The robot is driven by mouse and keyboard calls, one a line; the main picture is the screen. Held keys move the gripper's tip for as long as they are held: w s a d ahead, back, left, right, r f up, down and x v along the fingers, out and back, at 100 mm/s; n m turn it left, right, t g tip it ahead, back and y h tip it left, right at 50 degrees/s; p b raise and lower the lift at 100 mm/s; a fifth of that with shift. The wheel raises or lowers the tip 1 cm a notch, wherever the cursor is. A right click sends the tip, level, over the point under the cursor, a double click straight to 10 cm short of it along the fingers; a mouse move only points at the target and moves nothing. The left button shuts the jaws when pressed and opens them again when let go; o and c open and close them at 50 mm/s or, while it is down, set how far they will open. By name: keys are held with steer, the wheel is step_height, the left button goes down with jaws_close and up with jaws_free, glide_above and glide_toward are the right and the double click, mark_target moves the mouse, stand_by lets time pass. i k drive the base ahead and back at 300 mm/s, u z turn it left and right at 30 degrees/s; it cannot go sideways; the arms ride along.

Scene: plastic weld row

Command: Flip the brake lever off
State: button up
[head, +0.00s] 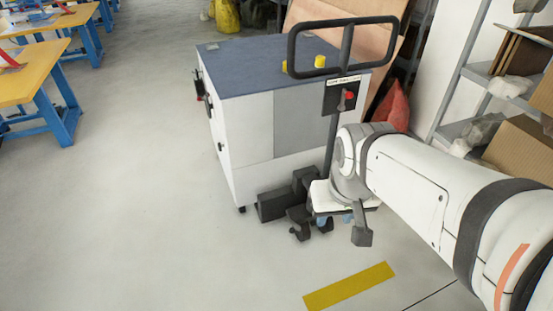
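The brake lever appears to be the small grey lever with a red knob (349,95) on a black panel (330,97) with a small label too small to read. The panel sits on the dark post below a black loop handle (292,52) at the cart's right end. Which way the lever is set is too small to tell. My gripper (332,235) hangs low, below the panel and in front of the cart's lower right corner. Its two dark fingers look spread apart, with nothing visible held between them. My wrist hides the lower post.
The white cart (238,150) has a blue-grey top (260,68) with yellow knobs (320,62). Dark blocks (272,205) stand at its foot. Shelving (470,75) with cardboard is at right. A yellow floor strip (350,287) lies in front. The left floor is clear up to the workbenches (40,72).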

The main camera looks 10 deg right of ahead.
mark_target(291, 230)
steer(key=z, duration=0.05)
steer(key=i, duration=1)
steer(key=z, duration=0.5)
steer(key=k, duration=1.8)
steer(key=u, duration=0.75)
steer(key=i, duration=1.05)
steer(key=u, duration=0.05)
